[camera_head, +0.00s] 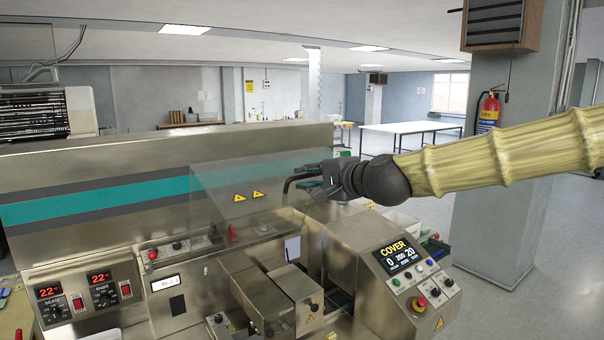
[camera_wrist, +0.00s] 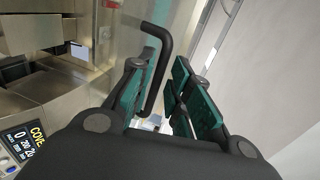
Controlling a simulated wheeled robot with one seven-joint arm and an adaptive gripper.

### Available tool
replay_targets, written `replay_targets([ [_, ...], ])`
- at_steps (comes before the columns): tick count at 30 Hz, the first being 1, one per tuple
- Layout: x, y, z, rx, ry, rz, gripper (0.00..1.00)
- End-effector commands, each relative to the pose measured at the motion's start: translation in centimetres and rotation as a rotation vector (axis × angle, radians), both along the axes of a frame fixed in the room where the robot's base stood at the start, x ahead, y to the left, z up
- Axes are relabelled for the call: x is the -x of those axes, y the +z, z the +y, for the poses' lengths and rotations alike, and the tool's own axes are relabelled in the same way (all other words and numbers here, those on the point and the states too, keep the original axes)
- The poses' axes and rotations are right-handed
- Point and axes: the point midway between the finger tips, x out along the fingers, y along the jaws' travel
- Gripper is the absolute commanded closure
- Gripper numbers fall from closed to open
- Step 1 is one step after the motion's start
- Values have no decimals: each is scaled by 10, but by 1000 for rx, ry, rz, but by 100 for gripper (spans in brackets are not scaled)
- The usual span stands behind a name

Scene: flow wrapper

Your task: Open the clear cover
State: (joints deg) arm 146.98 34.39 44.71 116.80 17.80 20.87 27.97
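The clear cover (camera_head: 225,185) is a see-through panel with two yellow warning triangles on the flow wrapper's front. It appears lowered over the work area. Its black bar handle (camera_head: 289,183) sticks out at the right side, by my gripper (camera_head: 318,180). In the wrist view the handle (camera_wrist: 166,45) runs between the two teal-padded fingers of my gripper (camera_wrist: 163,75). The fingers are apart, with a gap visible between the handle and the right finger. Whether the left finger touches the handle is unclear. My gripper partly hides the handle in the head view.
The control panel (camera_head: 412,268), with a COVER display and red emergency button, lies below my arm. Metal blocks (camera_head: 290,290) stand below the cover. A grey pillar (camera_head: 497,200) with a fire extinguisher (camera_head: 488,112) stands at right. Open floor lies to the right of the machine.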

Motion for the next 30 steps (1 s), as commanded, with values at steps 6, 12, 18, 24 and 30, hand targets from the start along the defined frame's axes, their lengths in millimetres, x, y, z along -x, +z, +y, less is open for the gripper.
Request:
replay_targets([
  [6, -16, -4, 11, 0, 0, 2, 81],
  [12, -23, -6, 17, 0, 0, 1, 81],
  [18, -25, -7, 18, -1, -1, 0, 81],
  [24, -24, -7, 18, 0, 0, 1, 90],
  [30, -24, -7, 18, 0, 0, 1, 100],
])
